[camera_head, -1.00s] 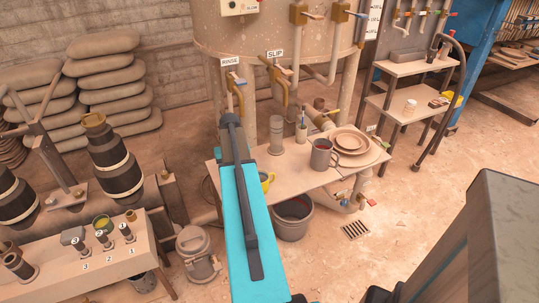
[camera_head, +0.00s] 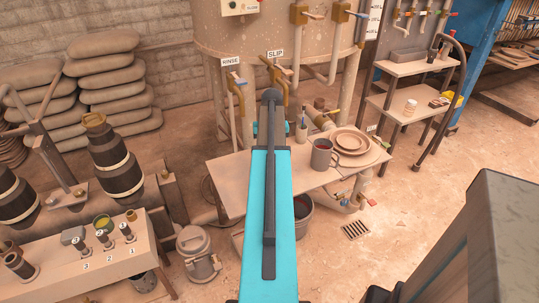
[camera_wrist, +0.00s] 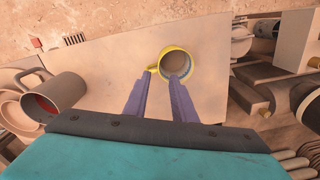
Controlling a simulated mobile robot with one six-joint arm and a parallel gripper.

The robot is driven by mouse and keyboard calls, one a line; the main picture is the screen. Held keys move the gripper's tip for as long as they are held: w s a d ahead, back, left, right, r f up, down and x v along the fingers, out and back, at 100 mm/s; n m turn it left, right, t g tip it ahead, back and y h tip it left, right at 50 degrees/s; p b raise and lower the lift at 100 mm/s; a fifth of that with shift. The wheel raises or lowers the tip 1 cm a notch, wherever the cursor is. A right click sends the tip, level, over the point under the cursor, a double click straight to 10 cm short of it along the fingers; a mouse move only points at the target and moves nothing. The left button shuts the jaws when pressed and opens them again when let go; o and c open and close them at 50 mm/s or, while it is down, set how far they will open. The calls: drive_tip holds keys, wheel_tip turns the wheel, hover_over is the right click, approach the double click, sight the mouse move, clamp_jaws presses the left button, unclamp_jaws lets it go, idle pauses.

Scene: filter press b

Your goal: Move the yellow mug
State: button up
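The yellow mug (camera_wrist: 164,51) stands upright on the table in the wrist view, its handle pointing left. In the head view my arm hides it. My gripper (camera_wrist: 162,78) is open, with two purple fingers reaching toward the mug. The left fingertip is by the handle and the right fingertip overlaps the near side of the mug's opening. I cannot tell the height of the fingertips above the mug, or whether they touch it. Nothing is between the fingers along their length.
The table (camera_head: 232,178) is clear around the yellow mug. A grey mug (camera_head: 321,157) and stacked plates (camera_head: 352,142) stand to its right in the head view. Taps and pipes (camera_head: 238,88) rise behind the table. A bucket (camera_head: 304,212) is below its front edge.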

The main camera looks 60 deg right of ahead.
drive_tip(key=shift+w+a+f+p, duration=0.1)
drive_tip(key=shift+f+p, duration=0.15)
drive_tip(key=shift+f, duration=3.2)
drive_tip(key=shift+w+a+f+p, duration=0.1)
drive_tip(key=shift+f+p, duration=0.1)
drive_tip(key=shift+f, duration=3.2)
clamp_jaws()
